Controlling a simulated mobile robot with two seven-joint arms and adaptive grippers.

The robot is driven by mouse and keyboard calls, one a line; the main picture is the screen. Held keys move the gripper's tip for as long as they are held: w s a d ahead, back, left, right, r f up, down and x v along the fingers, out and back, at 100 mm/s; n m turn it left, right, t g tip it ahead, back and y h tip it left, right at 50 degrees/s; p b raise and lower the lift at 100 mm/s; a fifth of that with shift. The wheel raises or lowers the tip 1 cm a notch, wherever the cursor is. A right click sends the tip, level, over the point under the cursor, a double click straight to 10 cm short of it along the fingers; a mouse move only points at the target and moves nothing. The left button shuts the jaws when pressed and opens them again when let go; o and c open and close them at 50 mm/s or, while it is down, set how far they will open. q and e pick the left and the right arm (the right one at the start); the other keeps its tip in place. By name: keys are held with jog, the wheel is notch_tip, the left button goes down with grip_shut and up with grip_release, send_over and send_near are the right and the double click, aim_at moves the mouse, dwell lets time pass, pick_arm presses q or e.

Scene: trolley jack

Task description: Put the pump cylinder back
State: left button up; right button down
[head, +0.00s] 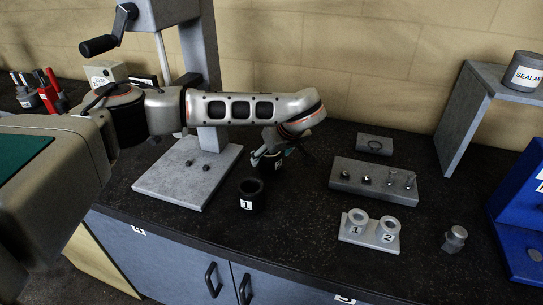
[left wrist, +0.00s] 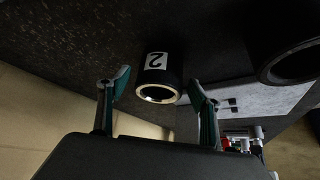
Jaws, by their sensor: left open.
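A black open-topped cup labelled 2 (head: 272,168) stands on the dark bench, partly hidden by my left gripper (head: 268,154). In the left wrist view the cup (left wrist: 157,74) shows a bright metal rim, and the left gripper's green-padded fingers (left wrist: 159,82) are open on either side of it, with gaps. A second black cup, labelled 1 (head: 250,196), stands nearer the front edge; it also shows in the left wrist view (left wrist: 290,62). Two grey round sockets labelled 1 and 2 share a light plate (head: 368,232). Which piece is the pump cylinder is unclear. My right gripper is out of view.
A grey press-like frame with a crank (head: 201,45) stands on a grey base plate (head: 185,180) left of the cups. A grey block with small fittings (head: 374,181), a grey plug (head: 455,239), a blue rack (head: 520,215) and a grey shelf (head: 462,112) are right.

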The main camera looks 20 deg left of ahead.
pick_arm(q)
jog(key=b+v, duration=0.1)
jog(key=v, duration=1)
jog(key=shift+r+b, duration=0.3)
jog(key=shift+b, duration=0.05)
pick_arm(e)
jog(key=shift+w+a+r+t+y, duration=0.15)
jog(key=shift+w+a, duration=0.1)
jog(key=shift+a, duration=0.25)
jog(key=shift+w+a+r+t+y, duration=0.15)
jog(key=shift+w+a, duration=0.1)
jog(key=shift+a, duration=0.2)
pick_arm(q)
jog(key=shift+d, duration=0.1)
